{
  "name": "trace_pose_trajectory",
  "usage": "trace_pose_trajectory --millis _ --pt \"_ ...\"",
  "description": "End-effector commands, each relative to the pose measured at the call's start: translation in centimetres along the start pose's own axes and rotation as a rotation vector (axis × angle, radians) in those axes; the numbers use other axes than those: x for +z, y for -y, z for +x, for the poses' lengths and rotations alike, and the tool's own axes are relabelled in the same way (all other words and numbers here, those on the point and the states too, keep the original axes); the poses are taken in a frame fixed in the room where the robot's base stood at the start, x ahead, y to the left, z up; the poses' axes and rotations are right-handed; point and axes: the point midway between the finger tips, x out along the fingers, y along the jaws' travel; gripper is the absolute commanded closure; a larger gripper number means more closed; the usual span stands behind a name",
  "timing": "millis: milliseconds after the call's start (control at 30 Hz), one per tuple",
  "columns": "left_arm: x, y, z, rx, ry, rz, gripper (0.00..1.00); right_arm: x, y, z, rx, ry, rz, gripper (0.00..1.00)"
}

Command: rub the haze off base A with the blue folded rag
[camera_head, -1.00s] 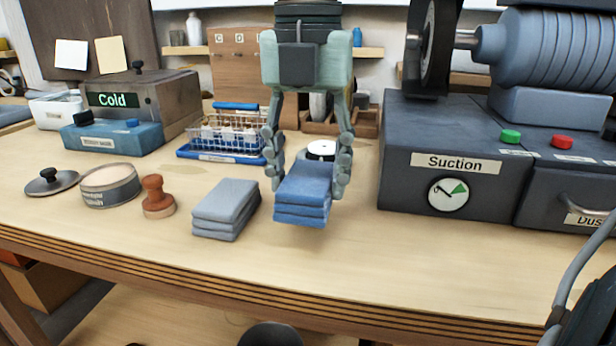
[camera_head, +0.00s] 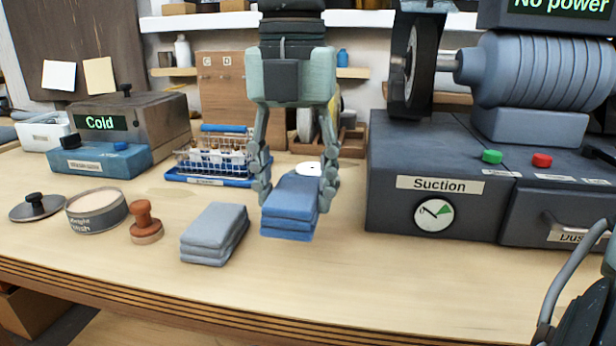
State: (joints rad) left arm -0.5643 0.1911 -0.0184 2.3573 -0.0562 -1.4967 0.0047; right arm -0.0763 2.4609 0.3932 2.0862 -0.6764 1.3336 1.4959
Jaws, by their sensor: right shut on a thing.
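The blue folded rag (camera_head: 290,207) is a thick stack of folded cloth just right of the grey folded rag (camera_head: 214,234). My right gripper (camera_head: 293,190) reaches down from above, with its fingers on both sides of the blue rag, and is shut on it. I cannot tell whether the rag touches the table. A round white-topped thing (camera_head: 309,169) sits right behind the rag, partly hidden by it and the fingers. I see no label for base A and cannot tell whether this is it.
A wooden stamp (camera_head: 146,222), round tin (camera_head: 97,211) and knobbed lid (camera_head: 36,207) stand at left. A blue tray with a wire basket (camera_head: 212,157) is behind. The dark suction box (camera_head: 436,195) blocks the right. The table front (camera_head: 330,285) is clear.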

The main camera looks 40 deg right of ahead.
Motion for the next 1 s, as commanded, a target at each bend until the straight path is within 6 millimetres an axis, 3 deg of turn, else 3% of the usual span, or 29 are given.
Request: trace_pose_trajectory --millis 133,233,400,500,700,1000 --pt "0.5 -0.6 3.4 0.011 0.023 0.008 0.58 3.1 -1.2 -1.8 0.014 -0.002 0.053 0.72" --pt "1.4 -1.3 7.2 0.024 0.043 0.018 0.58 6.7 -2.1 -3.1 0.020 -0.003 0.117 0.72" --pt "4.2 -2.7 13.4 0.046 0.071 0.033 0.58 13.1 -2.6 -4.7 0.019 -0.003 0.242 0.72" --pt "6.0 -3.3 16.0 0.056 0.083 0.040 0.58 16.1 -2.2 -5.0 0.012 -0.003 0.307 0.72" --pt "8.2 -4.0 18.7 0.066 0.096 0.047 0.58 19.3 -1.6 -5.1 0.000 0.000 0.379 0.72" --pt "8.5 -4.1 19.1 0.067 0.097 0.048 0.58 19.6 -1.4 -3.3 -0.003 -0.001 0.388 0.72"
